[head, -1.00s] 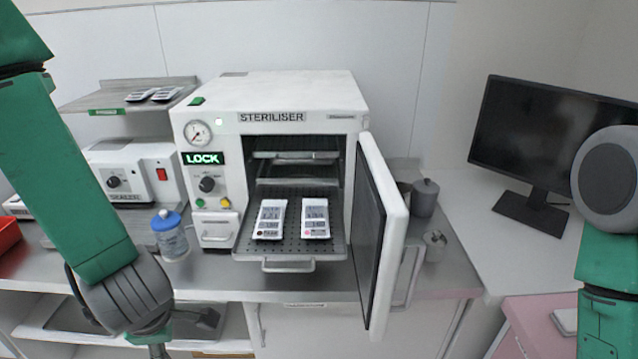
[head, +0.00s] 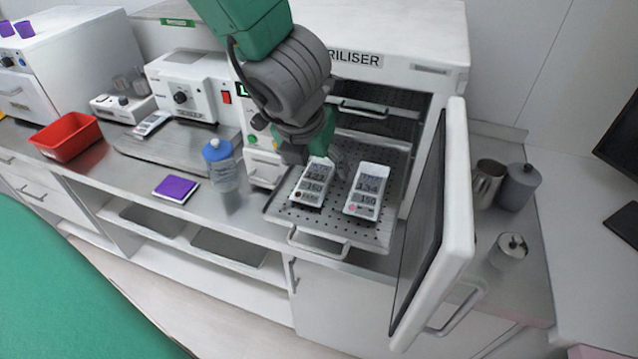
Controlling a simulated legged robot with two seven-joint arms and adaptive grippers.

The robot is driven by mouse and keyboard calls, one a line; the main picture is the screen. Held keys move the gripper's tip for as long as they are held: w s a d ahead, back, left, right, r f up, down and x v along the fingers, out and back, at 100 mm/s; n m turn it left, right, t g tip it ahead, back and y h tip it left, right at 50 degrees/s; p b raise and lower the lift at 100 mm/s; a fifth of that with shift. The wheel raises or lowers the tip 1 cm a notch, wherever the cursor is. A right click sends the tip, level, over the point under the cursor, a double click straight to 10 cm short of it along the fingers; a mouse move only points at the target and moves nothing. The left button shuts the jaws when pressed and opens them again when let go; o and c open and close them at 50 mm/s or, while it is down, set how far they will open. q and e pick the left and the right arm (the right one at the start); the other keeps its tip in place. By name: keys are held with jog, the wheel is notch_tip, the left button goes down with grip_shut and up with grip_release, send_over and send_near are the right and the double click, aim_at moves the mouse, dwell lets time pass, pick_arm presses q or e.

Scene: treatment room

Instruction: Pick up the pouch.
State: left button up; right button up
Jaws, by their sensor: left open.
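Two white pouches with dark printed labels lie side by side on the perforated tray (head: 278,211), which is pulled out of the open steriliser (head: 432,50). The left pouch (head: 312,186) has a dark red dot at its near end. The right pouch (head: 367,192) has a pink dot there. My left gripper (head: 312,153) is open, over the far end of the left pouch, pointing down. It covers part of that far end; I cannot tell whether it touches it. My right gripper is not in view.
The steriliser door (head: 440,225) stands open right of the tray. A blue-capped bottle (head: 222,168) stands left of the tray, with a purple pad (head: 176,189) beside it. A red bin (head: 66,137) is farther left. A metal jug (head: 487,184) and grey canister (head: 519,188) stand right.

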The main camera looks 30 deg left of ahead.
aim_at(318, 177)
pick_arm(q)
jog(key=shift+w+d+f, duration=0.1)
jog(key=shift+d+f, duration=0.1)
jog(key=shift+f, duration=0.2)
jog(key=f, duration=0.1)
jog(key=w+a+f, duration=0.1)
jog(key=f, duration=0.1)
jog(key=f+b, duration=0.1)
jog(key=shift+w+a+f, duration=0.2)
jog(key=shift+w+a, duration=0.1)
jog(key=shift+a, duration=0.1)
jog(key=shift+w+a+f, duration=0.15)
jog(key=shift+a, duration=0.05)
jog(key=shift+d, duration=0.1)
jog(key=shift+d+r, duration=0.2)
jog(key=shift+d, duration=0.1)
jog(key=c, duration=1.1)
jog(key=shift+d, duration=0.15)
